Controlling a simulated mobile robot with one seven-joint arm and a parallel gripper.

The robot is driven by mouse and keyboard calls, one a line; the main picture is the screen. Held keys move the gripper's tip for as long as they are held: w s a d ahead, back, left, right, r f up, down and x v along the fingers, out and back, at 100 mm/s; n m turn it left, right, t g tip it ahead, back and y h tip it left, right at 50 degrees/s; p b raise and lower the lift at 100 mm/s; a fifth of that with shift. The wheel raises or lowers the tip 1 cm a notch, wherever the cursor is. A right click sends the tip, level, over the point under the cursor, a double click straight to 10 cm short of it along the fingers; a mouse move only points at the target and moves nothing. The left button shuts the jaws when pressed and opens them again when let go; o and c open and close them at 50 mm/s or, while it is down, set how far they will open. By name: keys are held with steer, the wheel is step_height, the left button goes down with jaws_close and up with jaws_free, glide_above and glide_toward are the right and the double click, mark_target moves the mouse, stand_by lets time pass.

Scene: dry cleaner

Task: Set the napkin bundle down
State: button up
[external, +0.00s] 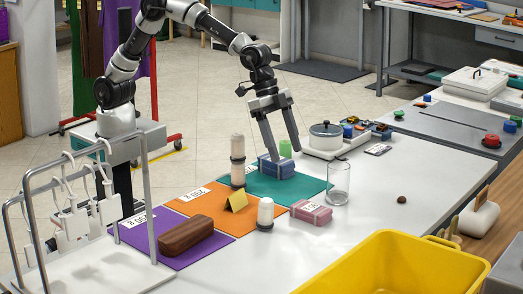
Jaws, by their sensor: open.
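A blue bundle (279,169), which looks like the napkin bundle, lies on the teal mat (312,187). My gripper (285,155) points down right over it, with its fingers spread apart. The left fingertip overlaps the bundle's top edge in the picture; I cannot tell whether it touches. The right fingertip is beside a green cylinder (285,148). A pink bundle (311,212) with a white label lies at the mat's front edge.
An orange mat (208,211) and a purple mat (140,236) lie to the left, with a brown case (186,235). A clear glass (338,184), stacked cylinders (238,160) and a lidded pot (326,137) stand nearby. The right of the white table is mostly clear behind a yellow bin (390,265).

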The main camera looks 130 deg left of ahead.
steer(key=s+d+r, duration=0.4)
steer(key=s+r, duration=0.2)
steer(key=s, duration=0.4)
steer(key=s+d+r, duration=0.3)
steer(key=s+r, duration=0.4)
steer(key=s, duration=0.2)
steer(key=s+d+f+t, duration=0.1)
steer(key=s+d+f, duration=0.1)
steer(key=s, duration=1.6)
steer(key=shift+s+d, duration=0.35)
steer(key=shift+d, duration=0.15)
